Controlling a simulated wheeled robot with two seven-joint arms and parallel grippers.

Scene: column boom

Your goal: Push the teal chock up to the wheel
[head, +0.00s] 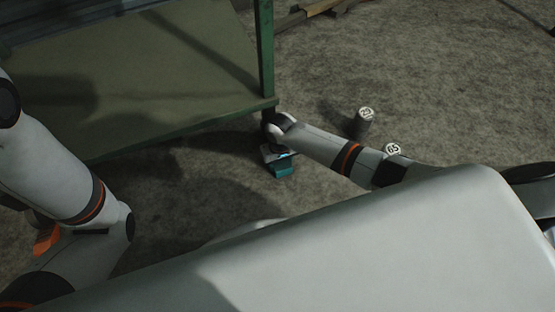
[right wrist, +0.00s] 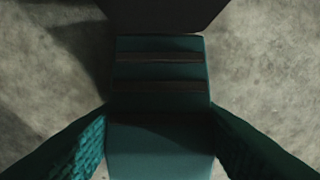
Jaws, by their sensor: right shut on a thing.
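The teal chock (head: 281,168) is on the concrete floor near the foot of the green-framed table. In the right wrist view the chock (right wrist: 160,60) has two dark strips across its face. My right gripper (right wrist: 159,106) is shut on it, with one textured finger on each side. A dark shape (right wrist: 160,14), possibly the wheel, lies right at the chock's far edge; I cannot tell if they touch. In the head view the wheel is not clear; my right wrist hides the area by the table leg. My left arm shows, but its gripper does not.
The table's green top (head: 150,75) and corner leg (head: 264,50) stand beside my right wrist. Two grey cylinders with numbered white tops, one marked 25 (head: 362,124) and one 65 (head: 393,150), stand behind my right forearm. Timber pieces (head: 315,10) lie at the back.

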